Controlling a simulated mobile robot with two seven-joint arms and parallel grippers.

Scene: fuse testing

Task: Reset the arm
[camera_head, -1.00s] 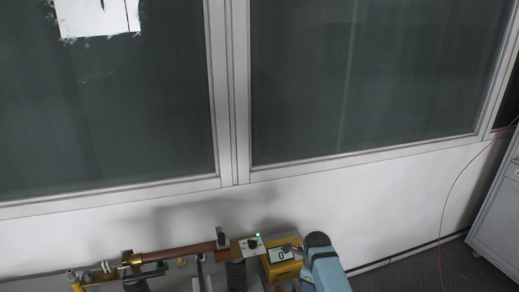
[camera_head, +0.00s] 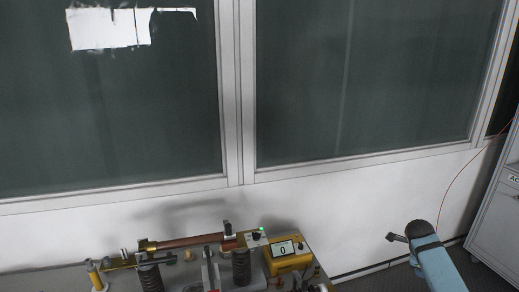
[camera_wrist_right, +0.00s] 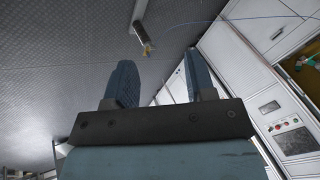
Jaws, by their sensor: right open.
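My right arm (camera_head: 436,262), blue with a dark rounded end, comes in at the lower right of the head view, to the right of the test table and clear of it. A small dark part juts left from its end. In the right wrist view my right gripper (camera_wrist_right: 163,82) has its two blue fingers spread apart, with nothing held between them. My left arm and gripper are not in view.
The table (camera_head: 70,281) holds a copper-coloured tube (camera_head: 190,242), dark coils (camera_head: 240,266) and a yellow meter (camera_head: 287,257) reading 0. A grey cabinet (camera_head: 498,225) stands at the right. Dark floor shows between table and cabinet.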

